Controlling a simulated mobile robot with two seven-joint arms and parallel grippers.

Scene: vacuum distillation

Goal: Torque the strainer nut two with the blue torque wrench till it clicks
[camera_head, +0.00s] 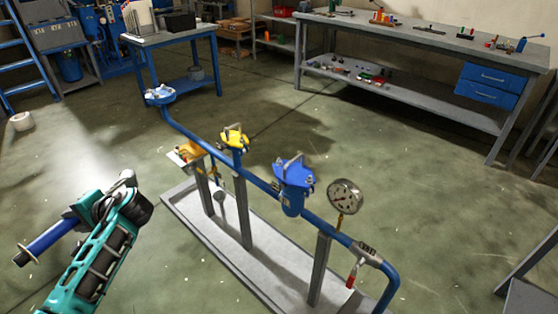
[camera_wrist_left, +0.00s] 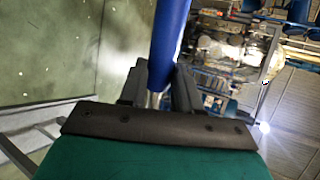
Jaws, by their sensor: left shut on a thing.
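My left gripper (camera_head: 82,213) is at the lower left of the head view, shut on the blue torque wrench (camera_head: 46,241). The wrench's blue handle points down and left, clear of the floor; its head is hidden or not clear. In the left wrist view the blue shaft (camera_wrist_left: 171,38) rises from between the dark fingers (camera_wrist_left: 160,92). The blue strainer (camera_head: 292,190) sits on the blue pipe in the middle, with a blue flanged cover (camera_head: 295,170). Its separate nuts are too small to tell apart. The wrench is well apart from it, to the left. My right gripper is not in view.
The pipe run stands on grey posts in a pale tray (camera_head: 262,262). A blue table (camera_head: 170,36) and a long workbench (camera_head: 420,38) stand behind. Floor between my left gripper and the tray is clear.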

